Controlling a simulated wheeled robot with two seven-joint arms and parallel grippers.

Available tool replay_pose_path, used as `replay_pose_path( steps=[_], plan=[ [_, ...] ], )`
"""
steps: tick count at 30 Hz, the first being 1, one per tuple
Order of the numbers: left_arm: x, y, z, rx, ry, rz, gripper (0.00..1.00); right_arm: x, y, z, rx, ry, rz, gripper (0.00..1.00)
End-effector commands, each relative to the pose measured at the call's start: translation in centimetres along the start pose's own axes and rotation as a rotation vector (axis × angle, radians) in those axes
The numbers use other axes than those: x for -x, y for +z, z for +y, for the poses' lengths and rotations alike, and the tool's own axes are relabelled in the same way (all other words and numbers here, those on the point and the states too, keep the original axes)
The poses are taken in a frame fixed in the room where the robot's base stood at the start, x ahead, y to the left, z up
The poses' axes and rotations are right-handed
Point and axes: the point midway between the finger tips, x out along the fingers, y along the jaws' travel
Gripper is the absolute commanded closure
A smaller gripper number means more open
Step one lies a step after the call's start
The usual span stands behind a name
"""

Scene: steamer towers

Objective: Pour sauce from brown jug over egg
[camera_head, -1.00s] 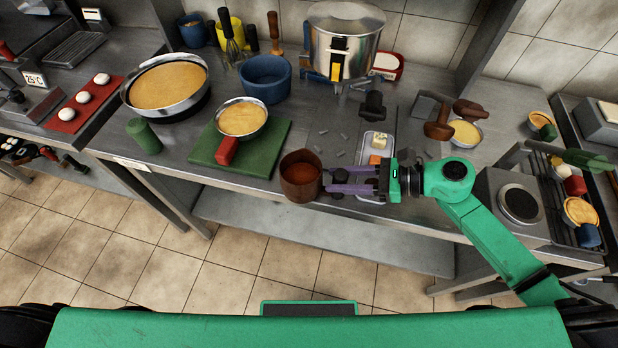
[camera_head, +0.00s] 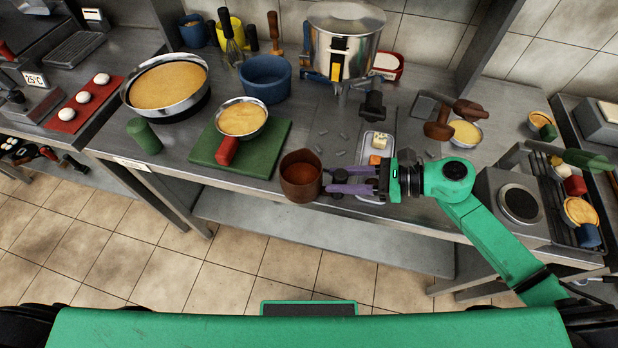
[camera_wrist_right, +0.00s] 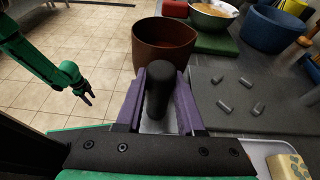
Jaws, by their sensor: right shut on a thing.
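The brown jug (camera_head: 301,176) is upright at the front edge of the counter, with a reddish-brown inside. My right gripper (camera_head: 345,182) reaches it from the right. In the right wrist view, its purple fingers (camera_wrist_right: 158,95) are shut around the jug's dark handle (camera_wrist_right: 157,97), with the jug (camera_wrist_right: 163,45) just beyond. Several white eggs, one of them here (camera_head: 83,97), lie on a red board (camera_head: 68,122) at the far left. My left gripper (camera_wrist_right: 86,97) shows small at the left of the right wrist view, over the floor; its opening is unclear.
A green board (camera_head: 205,154) with a bowl (camera_head: 243,118) and red-handled item is left of the jug. A large pan (camera_head: 203,99), blue pot (camera_head: 266,79) and steel pot (camera_head: 345,45) stand behind. A small tray (camera_head: 386,140) with food blocks lies near my right gripper.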

Motion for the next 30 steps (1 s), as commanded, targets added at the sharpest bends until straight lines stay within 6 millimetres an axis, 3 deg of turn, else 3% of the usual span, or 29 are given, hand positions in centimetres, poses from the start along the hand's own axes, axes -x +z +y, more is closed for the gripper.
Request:
replay_pose_path(
  steps=[30],
  plan=[
    [1.6, -0.2, 0.0, 0.000, 0.001, 0.001, 0.50, 1.1, 3.2, 0.0, 0.002, -0.001, -0.003, 1.00]
  ],
)
